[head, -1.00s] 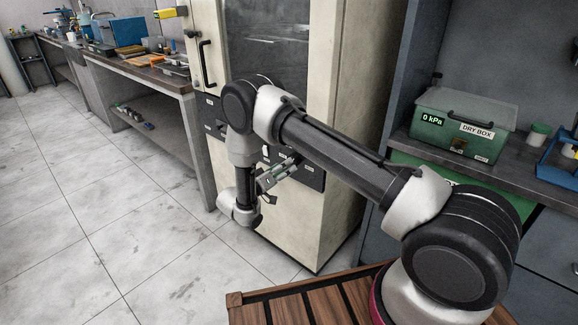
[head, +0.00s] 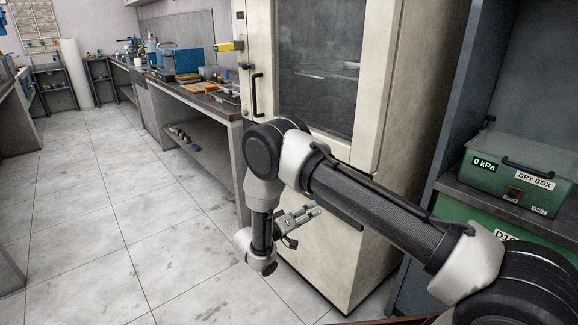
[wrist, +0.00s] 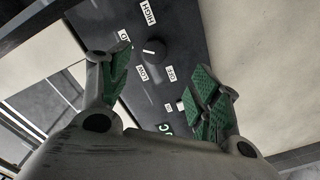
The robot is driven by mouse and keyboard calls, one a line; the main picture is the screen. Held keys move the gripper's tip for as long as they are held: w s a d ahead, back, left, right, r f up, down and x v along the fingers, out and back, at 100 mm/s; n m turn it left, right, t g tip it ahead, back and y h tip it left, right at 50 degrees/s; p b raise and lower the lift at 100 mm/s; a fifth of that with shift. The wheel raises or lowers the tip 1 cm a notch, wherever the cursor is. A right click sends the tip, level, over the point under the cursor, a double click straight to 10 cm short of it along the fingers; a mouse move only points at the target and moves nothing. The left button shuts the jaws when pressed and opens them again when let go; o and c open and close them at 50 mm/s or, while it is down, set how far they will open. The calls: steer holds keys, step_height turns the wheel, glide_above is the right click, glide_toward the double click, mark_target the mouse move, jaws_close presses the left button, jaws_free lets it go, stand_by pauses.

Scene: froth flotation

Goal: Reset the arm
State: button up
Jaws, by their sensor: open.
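My arm reaches in from the lower right of the head view, bent at the elbow with its wrist hanging down. My gripper (head: 300,215) is in front of the lower part of a cream cabinet (head: 420,90). In the wrist view my gripper (wrist: 162,88) is open, its two green-padded fingers wide apart with nothing between them. Beyond them is a dark control panel (wrist: 180,45) with a round knob (wrist: 153,50) and small white labels, two of them reading HIGH and LOW. I cannot tell the exact distance from the fingers to the panel.
The cabinet has a dark window and a black door handle (head: 258,95). A green dry box (head: 515,172) reading 0 kPa sits on a counter at right. A long bench (head: 190,90) with tools and boxes runs along the left. The tiled floor (head: 110,200) is mostly clear.

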steer(key=s+d+f+n+g, duration=0.3)
steer(key=s+d+n+g, duration=0.1)
steer(key=s+d+n, duration=0.15)
steer(key=s+d+r+m+y, duration=0.1)
steer(key=s+d+r+y, duration=0.3)
steer(key=s+r, duration=0.6)
steer(key=s+d+r+m+g+y, duration=0.1)
steer(key=s+d+r+y, duration=0.4)
steer(key=r, duration=1.1)
steer(key=s+d+r+m+g+y, duration=0.1)
steer(key=s+d+r+m+y, duration=0.2)
steer(key=s+d+r, duration=0.7)
steer(key=s+r+y, duration=0.2)
steer(key=s+r, duration=0.1)
steer(key=s, duration=0.3)
steer(key=shift+r, duration=0.3)
